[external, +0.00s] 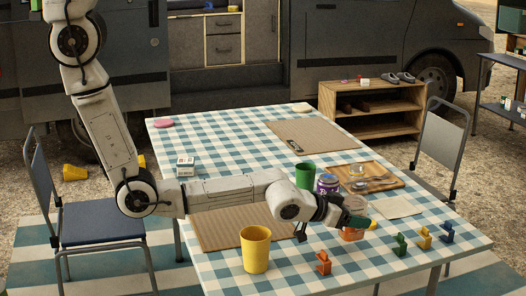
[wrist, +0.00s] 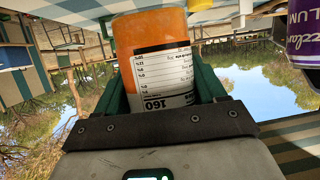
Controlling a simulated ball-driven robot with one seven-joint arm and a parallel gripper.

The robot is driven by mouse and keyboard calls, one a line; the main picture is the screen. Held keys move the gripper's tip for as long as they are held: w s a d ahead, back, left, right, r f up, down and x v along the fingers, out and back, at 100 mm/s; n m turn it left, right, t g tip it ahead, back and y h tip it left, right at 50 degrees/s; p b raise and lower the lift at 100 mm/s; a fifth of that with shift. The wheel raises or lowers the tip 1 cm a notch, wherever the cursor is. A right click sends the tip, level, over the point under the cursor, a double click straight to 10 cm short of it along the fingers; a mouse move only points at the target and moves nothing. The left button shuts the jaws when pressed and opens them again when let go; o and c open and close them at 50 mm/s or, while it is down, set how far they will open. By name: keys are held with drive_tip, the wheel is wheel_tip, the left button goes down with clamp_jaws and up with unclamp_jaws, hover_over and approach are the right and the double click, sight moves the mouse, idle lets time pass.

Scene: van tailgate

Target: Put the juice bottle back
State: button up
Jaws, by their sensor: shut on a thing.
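The juice bottle is orange with a white printed label. In the wrist view the bottle (wrist: 150,35) stands between green fingers, its label facing the camera. In the external view its orange lower part (external: 352,235) shows below my gripper (external: 357,221), near the table's right front. My gripper is shut on the bottle. The bottle looks roughly upright; I cannot tell whether its base touches the checked table (external: 210,268). Fingers and wrist hide much of it in the external view.
A purple-labelled jar (external: 328,184) and green cup (external: 306,176) stand just behind my gripper. A wooden tray (external: 395,181) lies behind right.

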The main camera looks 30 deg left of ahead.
drive_tip(key=shift+w+d+f, duration=0.2)
drive_tip(key=shift+w+f, duration=0.1)
drive_tip(key=shift+f, duration=1.55)
drive_tip(key=shift+f+b, duration=0.1)
drive_tip(key=shift+b, duration=0.2)
drive_tip(key=o, duration=1.2)
drive_tip(key=shift+o, duration=0.2)
